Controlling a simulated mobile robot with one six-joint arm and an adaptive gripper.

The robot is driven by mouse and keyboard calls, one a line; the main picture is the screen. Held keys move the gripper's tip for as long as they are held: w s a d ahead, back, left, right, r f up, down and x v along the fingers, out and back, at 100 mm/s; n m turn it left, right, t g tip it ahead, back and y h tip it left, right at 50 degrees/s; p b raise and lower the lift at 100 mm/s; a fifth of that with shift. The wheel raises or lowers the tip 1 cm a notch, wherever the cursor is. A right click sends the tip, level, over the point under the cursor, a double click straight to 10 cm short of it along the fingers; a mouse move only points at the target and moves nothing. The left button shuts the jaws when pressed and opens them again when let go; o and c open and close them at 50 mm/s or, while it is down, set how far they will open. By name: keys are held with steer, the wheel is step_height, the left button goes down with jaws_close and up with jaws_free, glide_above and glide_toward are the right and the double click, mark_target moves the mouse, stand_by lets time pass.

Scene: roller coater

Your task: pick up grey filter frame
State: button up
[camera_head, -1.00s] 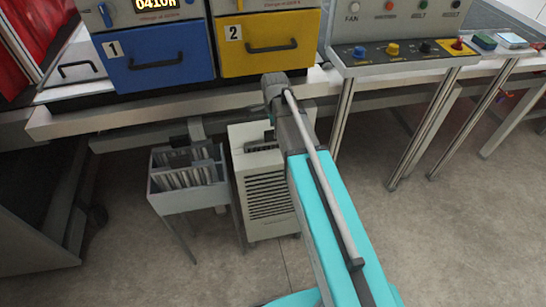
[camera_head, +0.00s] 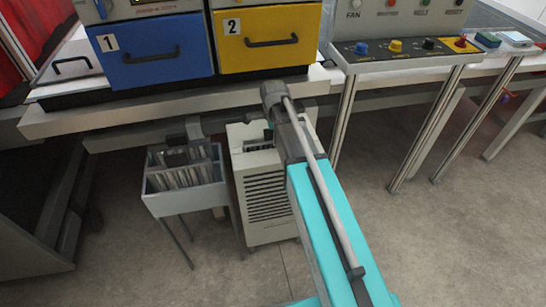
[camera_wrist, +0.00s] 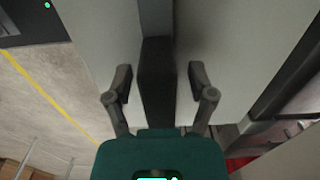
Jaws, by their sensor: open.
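My gripper shows in the wrist view (camera_wrist: 160,77), its two dark fingers apart. A dark upright bar (camera_wrist: 158,90) lies between them, with pale grey surfaces on both sides. I cannot tell whether this bar is part of the grey filter frame or a gap. In the head view my arm reaches over the pale cabinet (camera_head: 266,195). A small dark and green part, probably my gripper, shows at the cabinet's top, mostly hidden by my arm. Several grey upright plates (camera_head: 182,177) stand in a grey rack (camera_head: 187,202) left of the cabinet; I cannot tell whether these are filter frames.
A bench edge (camera_head: 160,107) runs above the rack and cabinet. Above it are a blue drawer unit (camera_head: 155,70), a yellow drawer unit (camera_head: 270,65) and a control panel (camera_head: 400,50). Metal table legs (camera_head: 425,130) stand at the right. The floor (camera_head: 440,245) at lower right is clear.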

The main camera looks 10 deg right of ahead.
stand_by(0.3)
jaws_close()
steer(key=shift+r, duration=0.2)
stand_by(0.4)
step_height(320, 180, up, 28)
steer(key=p, duration=2.8)
steer(key=shift+f, duration=0.2)
